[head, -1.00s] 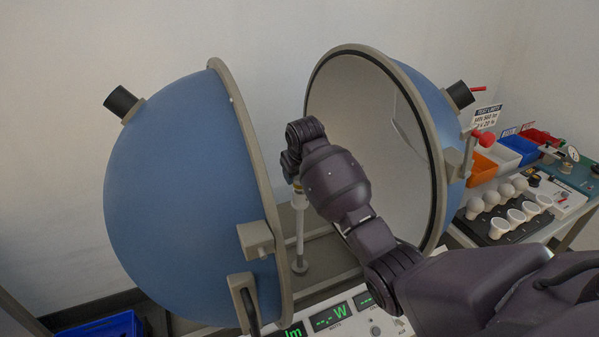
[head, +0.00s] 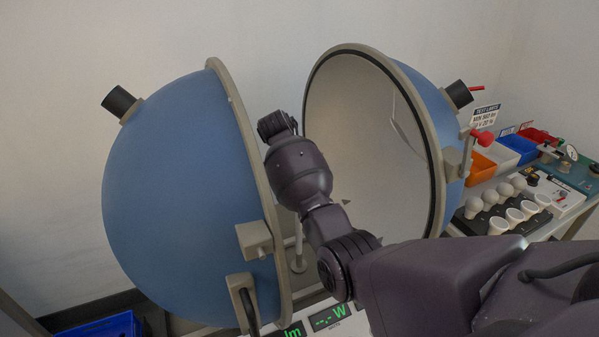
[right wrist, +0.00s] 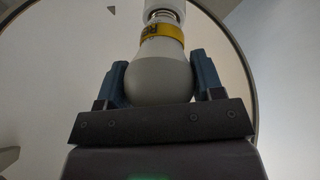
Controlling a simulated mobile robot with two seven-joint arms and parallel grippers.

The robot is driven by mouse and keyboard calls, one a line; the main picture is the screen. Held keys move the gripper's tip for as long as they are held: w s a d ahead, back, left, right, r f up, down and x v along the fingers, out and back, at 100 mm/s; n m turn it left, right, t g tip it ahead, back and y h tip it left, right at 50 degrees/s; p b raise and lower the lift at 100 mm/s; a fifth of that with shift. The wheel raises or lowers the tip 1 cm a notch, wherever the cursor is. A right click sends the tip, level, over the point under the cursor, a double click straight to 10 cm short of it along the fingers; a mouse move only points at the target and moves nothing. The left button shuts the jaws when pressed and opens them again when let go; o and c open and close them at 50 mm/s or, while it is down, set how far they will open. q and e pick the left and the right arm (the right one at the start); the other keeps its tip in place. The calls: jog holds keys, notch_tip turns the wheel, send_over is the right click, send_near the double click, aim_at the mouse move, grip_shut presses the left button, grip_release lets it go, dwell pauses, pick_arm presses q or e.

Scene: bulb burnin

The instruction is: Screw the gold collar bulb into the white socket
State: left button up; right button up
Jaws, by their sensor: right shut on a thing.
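In the right wrist view, my right gripper (right wrist: 158,78) is shut on a white bulb (right wrist: 158,84), with one blue finger on each side of its globe. The bulb has a yellow-gold collar (right wrist: 161,33) with dark lettering. Its metal screw base points at the white socket (right wrist: 166,6) at the top edge. Some thread shows between collar and socket; I cannot tell how far it is engaged. In the head view, my right arm hides the bulb, the socket and the gripper's fingers; the lower post (head: 298,252) shows. My left gripper is not in view.
The blue left hemisphere (head: 175,200) and open right hemisphere (head: 355,150) stand close on both sides of my arm. A display panel (head: 330,318) lies in front. At right, a bench holds a dark tray with several bulbs (head: 474,208), white cups (head: 497,226) and coloured bins (head: 508,149).

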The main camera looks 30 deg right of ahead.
jog(key=m+g, duration=0.2)
jog(key=m, duration=0.2)
jog(key=shift+s+m, duration=0.1)
jog(key=shift+m, duration=0.3)
jog(key=m+g+y, duration=0.1)
jog(key=m, duration=0.3)
jog(key=shift+s, duration=0.1)
jog(key=o, duration=0.8)
jog(key=shift+d, duration=0.1)
